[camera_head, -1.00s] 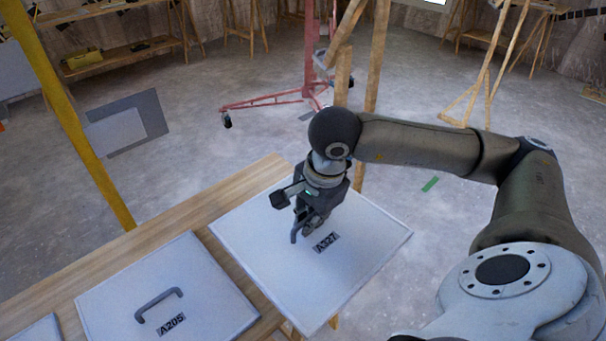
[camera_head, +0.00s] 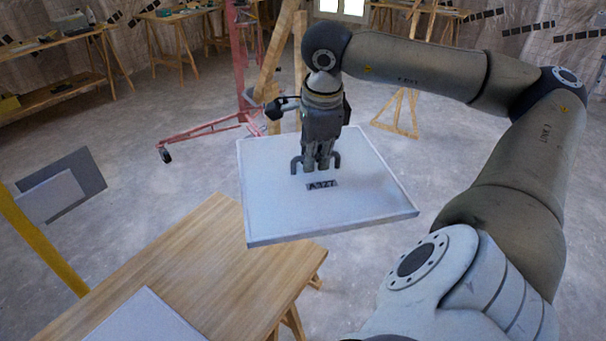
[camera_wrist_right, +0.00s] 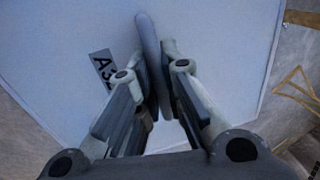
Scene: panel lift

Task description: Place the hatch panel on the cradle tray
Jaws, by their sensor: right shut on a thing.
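The hatch panel (camera_head: 290,215) is a flat, light grey square labelled A327 with a grey bar handle (camera_head: 337,160). My right gripper (camera_head: 318,168) is shut on this handle and holds the panel in the air, roughly level, beyond the wooden table's right end. In the right wrist view, the fingers (camera_wrist_right: 155,95) close on both sides of the handle, with the panel (camera_wrist_right: 215,50) behind and part of its label showing. My left gripper is not in view. I cannot make out the cradle tray for certain.
The wooden table (camera_head: 200,260) carries another light panel (camera_head: 145,320) at its near edge. A yellow post (camera_head: 40,240) stands at the left. A red wheeled stand (camera_head: 205,130) and wooden trestles (camera_head: 400,110) stand behind the panel. Open concrete floor lies between.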

